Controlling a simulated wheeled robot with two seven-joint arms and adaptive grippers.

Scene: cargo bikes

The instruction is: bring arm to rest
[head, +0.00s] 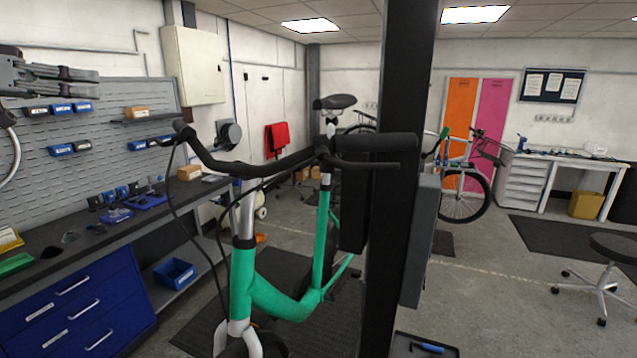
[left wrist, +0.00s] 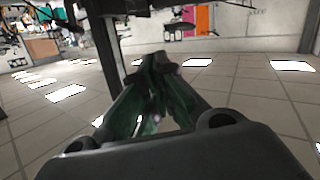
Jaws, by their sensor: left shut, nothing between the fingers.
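My left gripper (head: 78,74) is at the upper left of the head view, in front of the pegboard wall. Its fingers are together and hold nothing. In the left wrist view the same gripper (left wrist: 160,62) shows its fingertips meeting, with the room appearing upside down behind them. My right gripper is in neither view. A green bike (head: 243,285) with black handlebars stands in the middle of the head view, well apart from my left gripper.
A dark post (head: 403,120) rises right of the bike. A workbench with blue drawers (head: 75,308) runs along the left, with a blue bin (head: 175,273) beside it. A stool (head: 600,285) stands at the right. Open floor lies between post and stool.

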